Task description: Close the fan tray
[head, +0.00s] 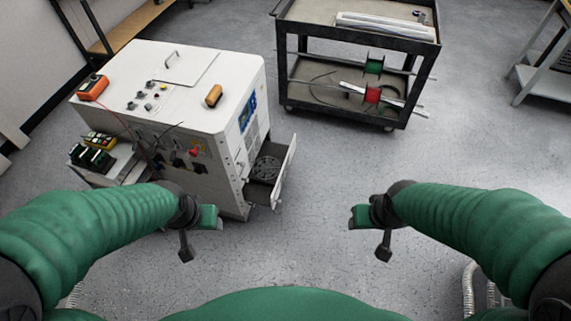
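The fan tray (266,170) is pulled out of the lower right side of the white cabinet (205,95). A round dark fan grille shows inside it, and its pale front panel (285,172) stands clear of the cabinet wall. My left gripper (204,240) is in front of the cabinet, below and left of the tray in the picture. Its fingers are apart and empty, and it does not appear to touch the tray. My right gripper (368,240) is over open floor, well right of the tray. Its fingers are apart and empty.
A dark two-shelf cart (360,45) with red and green spools stands behind, right of the cabinet. A small side shelf (118,160) holds green and yellow items at the cabinet's left. A grey bench (540,80) is at far right. The floor right of the tray is clear.

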